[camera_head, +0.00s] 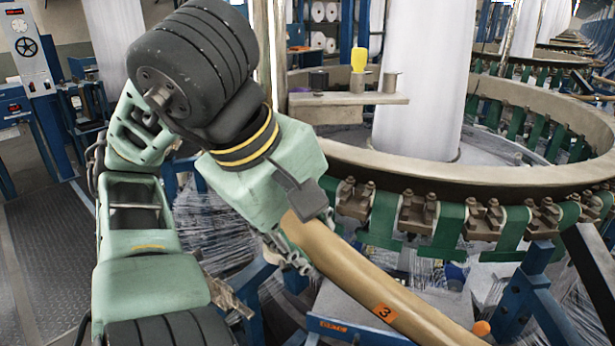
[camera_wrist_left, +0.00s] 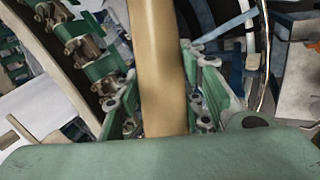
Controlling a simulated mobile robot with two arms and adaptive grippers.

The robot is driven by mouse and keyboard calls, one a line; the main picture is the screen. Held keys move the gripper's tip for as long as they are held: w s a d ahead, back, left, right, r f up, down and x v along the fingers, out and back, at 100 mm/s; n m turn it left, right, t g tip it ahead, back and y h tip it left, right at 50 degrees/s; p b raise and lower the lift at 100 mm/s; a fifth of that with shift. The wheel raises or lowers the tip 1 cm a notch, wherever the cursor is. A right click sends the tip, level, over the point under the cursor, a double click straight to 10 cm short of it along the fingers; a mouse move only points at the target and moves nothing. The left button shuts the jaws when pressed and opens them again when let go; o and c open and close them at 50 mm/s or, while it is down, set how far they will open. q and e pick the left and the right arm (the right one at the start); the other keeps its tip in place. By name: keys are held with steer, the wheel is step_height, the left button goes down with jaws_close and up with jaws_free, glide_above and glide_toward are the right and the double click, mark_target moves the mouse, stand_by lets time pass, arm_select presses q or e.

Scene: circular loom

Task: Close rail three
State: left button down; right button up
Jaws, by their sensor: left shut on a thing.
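Rail three (camera_head: 365,275) is a tan curved bar with an orange label marked 3. It runs from under my left wrist down to the lower right in the head view, along the outside of the loom ring (camera_head: 480,178). In the left wrist view the rail (camera_wrist_left: 157,70) passes between the two green fingers. My left gripper (camera_head: 290,255) is shut on the rail near its upper left end; the wrist hides part of the grip in the head view. My right gripper is not in view.
Green straps and metal clamps (camera_head: 425,215) line the loom's outer edge close to the rail. Blue frame posts (camera_head: 525,290) stand at the lower right. A shelf (camera_head: 345,98) with a yellow object (camera_head: 359,60) sits above the ring. Open floor (camera_head: 40,240) lies at the left.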

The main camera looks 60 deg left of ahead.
arm_select(q)
steer(key=c, duration=1.1)
jaws_free()
steer(key=shift+w+r, duration=0.1)
steer(key=shift+r, duration=0.2)
steer(key=shift+w+d+r+m+g+y+p, duration=0.15)
steer(key=shift+w+d+r+g+y+p, duration=0.5)
steer(key=shift+w+d+r+p, duration=1.9)
steer(key=shift+w+d+r+m+g+y+p, duration=0.2)
steer(key=shift+w+d+r+g+p, duration=0.85)
steer(key=shift+w+r+p, duration=3.05)
steer(key=shift+w+d+r+m+g+y+p, duration=0.1)
steer(key=shift+w+d+r+g+y+p, duration=0.6)
steer(key=shift+w+d+r+p, duration=2.4)
steer(key=shift+s+a+r+b, duration=0.3)
steer(key=shift+a+r+b, duration=0.15)
steer(key=shift+a, duration=0.2)
steer(key=shift+s+a+r+b, duration=0.3)
steer(key=shift+a+r, duration=0.2)
steer(key=shift+a, duration=0.1)
